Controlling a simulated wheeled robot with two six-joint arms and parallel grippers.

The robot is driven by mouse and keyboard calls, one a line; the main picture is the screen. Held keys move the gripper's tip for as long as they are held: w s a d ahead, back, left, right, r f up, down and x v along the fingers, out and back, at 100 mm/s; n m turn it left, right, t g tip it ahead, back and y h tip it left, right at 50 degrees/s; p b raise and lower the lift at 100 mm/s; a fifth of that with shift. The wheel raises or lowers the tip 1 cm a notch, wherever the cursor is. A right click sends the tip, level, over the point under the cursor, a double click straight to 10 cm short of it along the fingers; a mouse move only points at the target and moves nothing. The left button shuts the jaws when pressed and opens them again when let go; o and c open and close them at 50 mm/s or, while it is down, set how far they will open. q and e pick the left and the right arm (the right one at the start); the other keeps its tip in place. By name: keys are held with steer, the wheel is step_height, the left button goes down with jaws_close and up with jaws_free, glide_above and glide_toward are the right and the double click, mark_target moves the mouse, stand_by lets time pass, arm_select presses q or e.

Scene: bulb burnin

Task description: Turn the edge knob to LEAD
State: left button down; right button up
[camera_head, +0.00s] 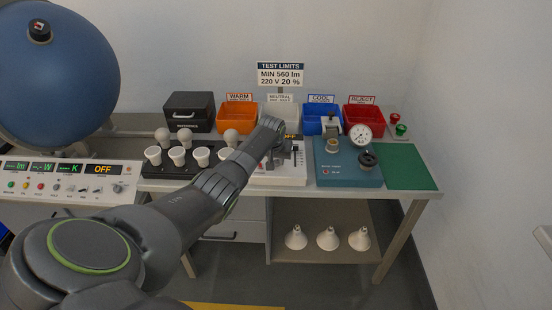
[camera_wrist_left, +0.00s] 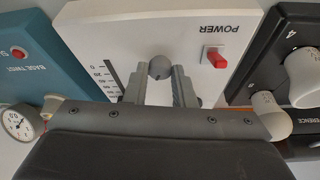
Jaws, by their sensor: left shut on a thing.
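A small round dark grey knob (camera_wrist_left: 160,68) sits on the white power box (camera_wrist_left: 130,35), between the fingers of my left gripper (camera_wrist_left: 161,82) in the left wrist view. The left gripper is shut on this knob. In the head view my left gripper (camera_head: 283,160) is over the white power box (camera_head: 290,180), and my arm hides much of the box. I cannot read the words EDGE or LEAD in either view, nor tell the knob's setting. My right gripper is not in view.
A red rocker switch (camera_wrist_left: 215,57) and a scale stand near the knob. Left of the box is a black tray (camera_head: 160,171) with white bulbs. Right of it is a blue tester (camera_head: 340,180) with a gauge, then a green mat (camera_head: 412,170). Coloured bins stand behind.

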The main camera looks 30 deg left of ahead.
arm_select(q)
steer(key=n, duration=0.2)
steer(key=shift+w+d+r+n+y+p, duration=0.1)
steer(key=shift+d+n+y+p, duration=0.05)
steer(key=shift+n+y+p, duration=0.2)
steer(key=shift+w+d+n+g+y+b, duration=0.1)
steer(key=shift+n+g+y+b, duration=0.4)
steer(key=shift+n, duration=0.75)
steer(key=n, duration=0.1)
steer(key=n+b, duration=0.1)
steer(key=n+g+b, duration=0.1)
steer(key=shift+w+f+y, duration=0.1)
steer(key=shift+f+y, duration=0.15)
steer(key=shift+y, duration=0.1)
steer(key=shift+r+n+g+b, duration=0.15)
steer(key=shift+n+g+b, duration=0.45)
steer(key=shift+n+b, duration=0.9)
steer(key=shift+w, duration=0.1)
steer(key=c, duration=1.2)
jaws_free()
steer(key=shift+d+r, duration=0.1)
